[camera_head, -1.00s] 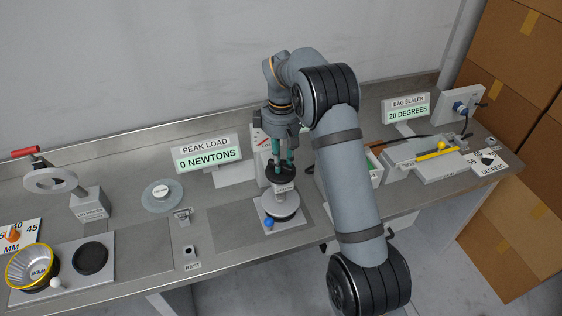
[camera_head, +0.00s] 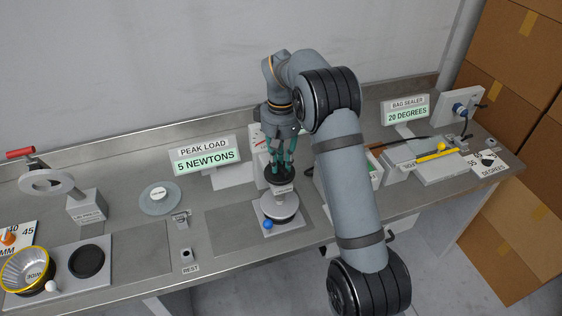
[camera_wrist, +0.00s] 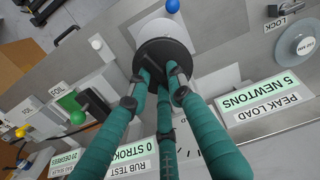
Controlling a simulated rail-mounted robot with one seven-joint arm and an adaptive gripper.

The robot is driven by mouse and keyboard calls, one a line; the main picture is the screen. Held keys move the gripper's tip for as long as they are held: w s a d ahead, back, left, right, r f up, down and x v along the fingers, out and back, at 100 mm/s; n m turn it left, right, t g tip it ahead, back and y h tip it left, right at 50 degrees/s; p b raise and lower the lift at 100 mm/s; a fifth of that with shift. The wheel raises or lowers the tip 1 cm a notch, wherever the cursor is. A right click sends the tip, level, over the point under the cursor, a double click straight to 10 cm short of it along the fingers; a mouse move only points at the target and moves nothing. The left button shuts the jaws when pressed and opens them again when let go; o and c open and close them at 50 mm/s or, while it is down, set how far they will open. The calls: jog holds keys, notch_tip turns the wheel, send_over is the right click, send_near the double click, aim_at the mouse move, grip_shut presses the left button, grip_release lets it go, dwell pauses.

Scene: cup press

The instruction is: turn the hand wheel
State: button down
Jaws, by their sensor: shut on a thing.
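The hand wheel (camera_head: 48,181) is a grey ring with a red crank handle (camera_head: 20,153), on a grey press post at the far left in the head view. It is out of the wrist view. My gripper (camera_head: 280,166), with green fingers, is at the middle of the bench, far to the right of the wheel. Its fingertips are shut on a dark round-topped piece (camera_head: 279,175), also in the wrist view (camera_wrist: 162,60). That piece stands above a pale round plate (camera_head: 280,207) with a blue ball (camera_head: 268,224) at its front.
The peak load display (camera_head: 207,161) reads 5 newtons. The bag sealer (camera_head: 440,158) is at right. Bare bench lies left of the plate.

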aim_at(281, 164)
jog(key=c, duration=1.5)
grip_release()
jog(key=shift+c, duration=0.2)
jog(key=shift+r, duration=0.15)
notch_tip(281, 164, up, 12)
notch_tip(281, 164, down, 12)
jog(key=shift+f, duration=0.15)
